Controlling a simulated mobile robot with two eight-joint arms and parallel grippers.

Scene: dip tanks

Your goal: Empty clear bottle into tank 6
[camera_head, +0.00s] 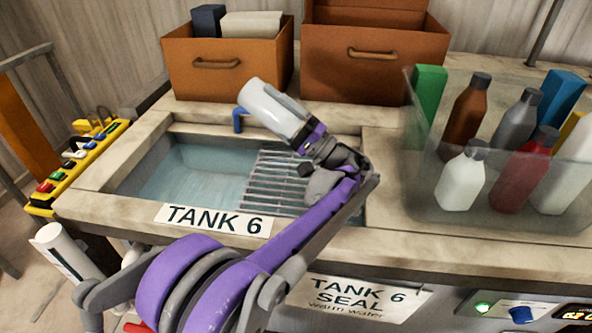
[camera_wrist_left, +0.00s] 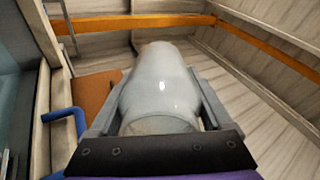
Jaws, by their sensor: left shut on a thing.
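The clear bottle (camera_head: 270,106) is a pale, translucent bottle held tilted above the tank, its free end pointing up and left in the head view. My left gripper (camera_head: 305,135) is shut on the clear bottle, which fills the space between the two fingers in the left wrist view (camera_wrist_left: 160,85). Tank 6 (camera_head: 130,187) is a sunken basin with bluish water and a metal grate on its right side. Its white label (camera_head: 213,219) reads TANK 6. The bottle is over the tank's back right part. My right gripper is not in view.
A clear bin (camera_head: 420,190) with several bottles and boxes stands on the right. Two brown boxes (camera_head: 228,82) (camera_head: 372,62) stand behind the tank. A blue pipe (camera_head: 238,119) rises at the tank's back edge. A yellow button panel (camera_head: 78,165) is at the left.

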